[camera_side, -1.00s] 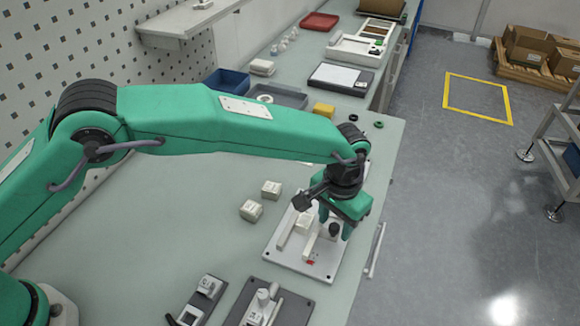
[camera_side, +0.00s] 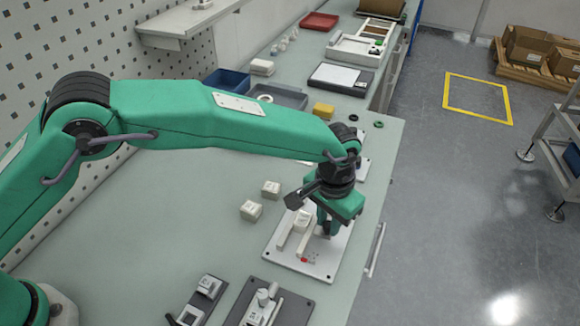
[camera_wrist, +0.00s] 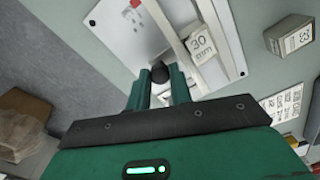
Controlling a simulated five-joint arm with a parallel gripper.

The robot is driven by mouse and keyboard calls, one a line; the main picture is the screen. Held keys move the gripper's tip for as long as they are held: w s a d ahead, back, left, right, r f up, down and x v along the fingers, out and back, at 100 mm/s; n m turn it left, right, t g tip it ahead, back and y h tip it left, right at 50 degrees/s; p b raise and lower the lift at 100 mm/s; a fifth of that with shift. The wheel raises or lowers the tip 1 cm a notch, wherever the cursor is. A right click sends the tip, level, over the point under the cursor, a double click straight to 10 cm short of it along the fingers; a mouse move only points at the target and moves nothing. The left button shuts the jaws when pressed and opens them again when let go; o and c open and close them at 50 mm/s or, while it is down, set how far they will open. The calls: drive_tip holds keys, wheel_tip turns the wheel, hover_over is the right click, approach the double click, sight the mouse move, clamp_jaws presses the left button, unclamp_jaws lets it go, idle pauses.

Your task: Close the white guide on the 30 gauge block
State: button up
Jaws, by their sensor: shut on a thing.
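The white block marked 30 (camera_wrist: 203,42) sits between two white rails on a white fixture plate (camera_wrist: 115,20). In the side view the block (camera_side: 301,218) lies left of my gripper. The white guide (camera_wrist: 166,25) is the rail nearer my gripper; in the side view it (camera_side: 305,243) runs along the block's right side. It looks very close to the block; I cannot tell whether they touch. My gripper (camera_wrist: 158,82) is shut on a black knob (camera_wrist: 159,69) beside the guide. In the side view my gripper (camera_side: 328,226) partly hides the plate, and the knob is hidden.
Two other white blocks stand on the bench left of the plate, one (camera_side: 251,210) nearer and one (camera_side: 270,188) farther. Dark fixtures (camera_side: 265,303) stand at the front. A handle rail (camera_side: 376,250) runs along the bench's right edge. The bench's left middle is clear.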

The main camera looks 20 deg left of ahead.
sight(327, 224)
drive_tip(key=shift+a, duration=0.15)
drive_tip(key=o, duration=0.9)
drive_tip(key=shift+r, duration=0.15)
drive_tip(key=shift+r, duration=3.8)
